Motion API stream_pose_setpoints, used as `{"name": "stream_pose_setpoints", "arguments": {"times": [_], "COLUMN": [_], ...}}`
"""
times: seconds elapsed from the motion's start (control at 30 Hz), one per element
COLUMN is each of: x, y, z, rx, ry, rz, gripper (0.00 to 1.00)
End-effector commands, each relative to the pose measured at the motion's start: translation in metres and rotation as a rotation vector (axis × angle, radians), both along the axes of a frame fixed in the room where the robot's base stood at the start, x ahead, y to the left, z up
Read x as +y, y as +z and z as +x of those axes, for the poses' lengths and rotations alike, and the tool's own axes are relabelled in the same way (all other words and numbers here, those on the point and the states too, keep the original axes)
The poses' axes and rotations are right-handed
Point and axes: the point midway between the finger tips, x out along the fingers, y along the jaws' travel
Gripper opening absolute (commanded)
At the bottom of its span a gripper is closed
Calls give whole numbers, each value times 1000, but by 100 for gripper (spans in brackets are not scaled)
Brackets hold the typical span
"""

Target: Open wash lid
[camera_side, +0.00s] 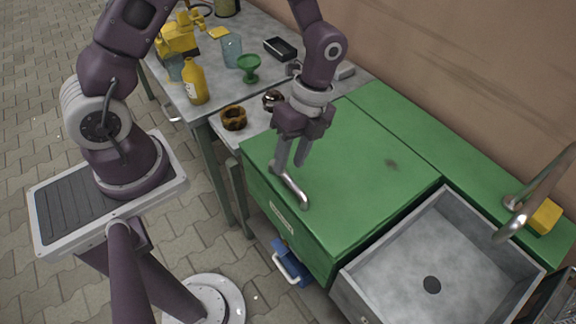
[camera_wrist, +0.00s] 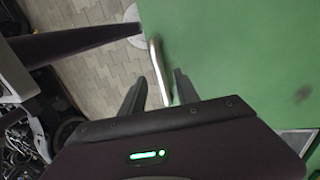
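The wash lid (camera_side: 345,165) is a flat green panel lying closed on the green cabinet; it also fills the right of the wrist view (camera_wrist: 235,60). A shiny metal bar handle (camera_side: 293,190) runs along its front edge. In the wrist view the handle (camera_wrist: 157,66) lies ahead of and between the fingertips. My gripper (camera_side: 288,164) is above the lid's front edge, at the far end of the handle. Its two fingers (camera_wrist: 158,84) are apart, with the handle's near end between them. I cannot tell whether either finger touches the handle.
An open grey sink (camera_side: 430,255) with a curved tap (camera_side: 535,190) stands right of the lid. A grey table (camera_side: 215,75) behind holds a yellow bottle (camera_side: 195,82), a green goblet (camera_side: 249,67) and other items. A blue object (camera_side: 290,264) hangs below the lid's front.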

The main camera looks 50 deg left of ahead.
Motion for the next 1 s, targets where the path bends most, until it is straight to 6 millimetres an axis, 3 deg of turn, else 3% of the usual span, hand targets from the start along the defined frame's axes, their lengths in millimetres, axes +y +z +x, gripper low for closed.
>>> {"name": "stream_pose_setpoints", "arguments": {"times": [0.17, 0.43, 0.63, 1.0], "x": [0, 0, 0, 0], "y": [-22, -25, -25, -25], "z": [-6, -7, -7, -7], "rx": [1, -2, -2, -2], "ry": [-1, 0, 0, 0], "rz": [0, 0, 0, 0], "gripper": [38, 38, 0, 0]}}
